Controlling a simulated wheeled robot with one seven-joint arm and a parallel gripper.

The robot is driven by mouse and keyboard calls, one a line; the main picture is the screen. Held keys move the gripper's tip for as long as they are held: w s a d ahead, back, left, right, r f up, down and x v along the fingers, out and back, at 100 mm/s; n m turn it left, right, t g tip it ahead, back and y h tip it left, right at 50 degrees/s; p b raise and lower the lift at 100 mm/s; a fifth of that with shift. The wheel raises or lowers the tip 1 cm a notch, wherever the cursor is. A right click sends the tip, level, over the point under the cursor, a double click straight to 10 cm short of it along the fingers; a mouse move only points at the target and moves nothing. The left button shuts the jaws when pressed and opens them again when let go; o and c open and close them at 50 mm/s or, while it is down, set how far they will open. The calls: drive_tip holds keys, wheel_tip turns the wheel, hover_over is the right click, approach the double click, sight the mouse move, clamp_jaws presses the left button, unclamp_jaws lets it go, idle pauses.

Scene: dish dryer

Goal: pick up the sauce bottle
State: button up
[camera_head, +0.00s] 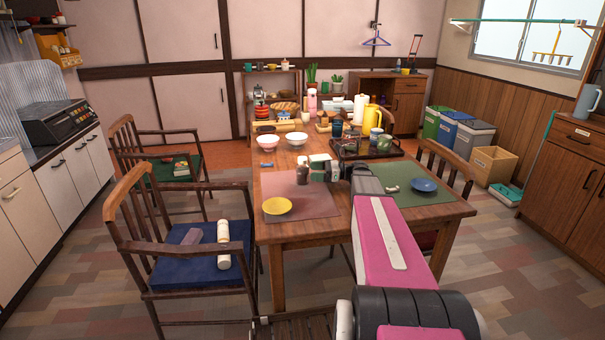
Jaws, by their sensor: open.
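A small dark brown bottle with a pale top, which looks like the sauce bottle (303,174), stands upright on the pink placemat (323,203) near the middle of the table. My gripper (318,169) is just to the right of the bottle, low over the table, with its fingers pointing left toward it. The gripper is open. It is small in the view, and I cannot tell whether the fingers touch or surround the bottle. My pink arm covers part of the table's right side.
A yellow plate (277,206) lies in front of the bottle, and two bowls (296,139) stand behind it. A blue dish (424,185) lies on the green placemat. Chairs flank the table.

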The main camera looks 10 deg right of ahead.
sight(302, 171)
drive_tip(key=shift+w+a, duration=0.25)
drive_tip(key=shift+a, duration=1.1)
drive_tip(key=shift+w+a, duration=0.25)
drive_tip(key=shift+a, duration=1.05)
drive_tip(key=c, duration=1.1)
